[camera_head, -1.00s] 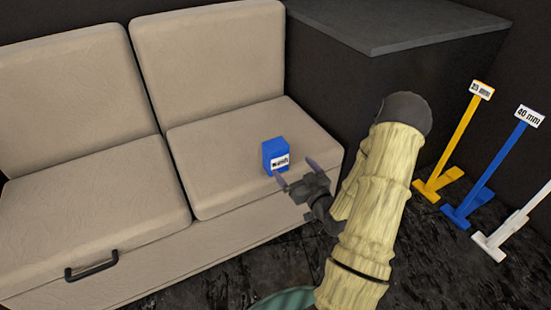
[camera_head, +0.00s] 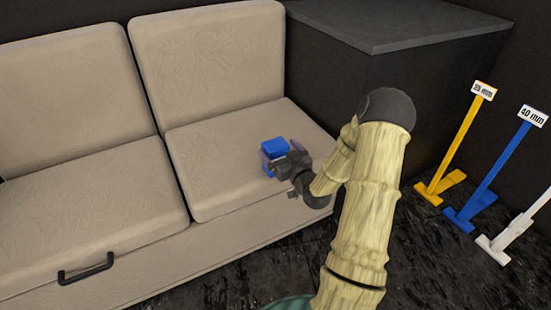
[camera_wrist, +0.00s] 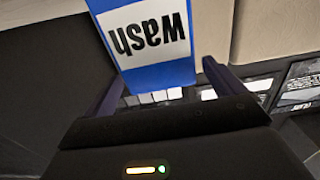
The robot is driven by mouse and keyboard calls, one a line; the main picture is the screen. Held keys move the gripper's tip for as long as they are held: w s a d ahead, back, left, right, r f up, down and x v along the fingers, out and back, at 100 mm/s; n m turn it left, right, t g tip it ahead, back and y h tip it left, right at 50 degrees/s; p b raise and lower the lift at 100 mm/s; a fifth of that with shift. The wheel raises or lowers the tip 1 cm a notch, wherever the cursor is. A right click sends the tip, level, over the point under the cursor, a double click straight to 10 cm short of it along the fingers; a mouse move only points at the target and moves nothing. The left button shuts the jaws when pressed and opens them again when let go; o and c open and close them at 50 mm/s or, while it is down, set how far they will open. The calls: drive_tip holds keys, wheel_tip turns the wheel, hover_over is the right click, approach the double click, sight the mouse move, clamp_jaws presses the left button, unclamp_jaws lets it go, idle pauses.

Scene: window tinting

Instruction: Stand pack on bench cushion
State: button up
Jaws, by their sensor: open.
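The pack is a blue box (camera_head: 275,146) on the right seat of the bench cushion (camera_head: 215,180). In the wrist view the pack (camera_wrist: 155,70) shows a white label reading "wash", upside down in the picture. My gripper (camera_head: 279,158) is at the pack's near side, partly covering it in the head view. In the wrist view the purple fingers of my gripper (camera_wrist: 160,90) are open, one on each side of the pack's near end. I cannot tell whether they touch it. The pack's underside is hidden.
A dark cabinet (camera_head: 400,30) stands right of the bench. Yellow (camera_head: 460,140), blue (camera_head: 497,170) and white (camera_head: 520,228) stands are on the dark floor at the right. A black handle (camera_head: 86,269) is on the bench front. The left seat (camera_head: 90,210) is clear.

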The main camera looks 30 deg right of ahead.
sight(273, 141)
drive_tip(key=w, duration=0.1)
drive_tip(key=w+b, duration=0.1)
drive_tip(key=w, duration=0.2)
drive_tip(key=shift+w+a+r+b, duration=0.2)
drive_tip(key=shift+w+r+b, duration=0.1)
drive_tip(key=shift+b, duration=0.1)
drive_tip(key=c, duration=1.6)
drive_tip(key=shift+o, duration=0.2)
wheel_tip(273, 141, up, 10)
drive_tip(key=p, duration=0.5)
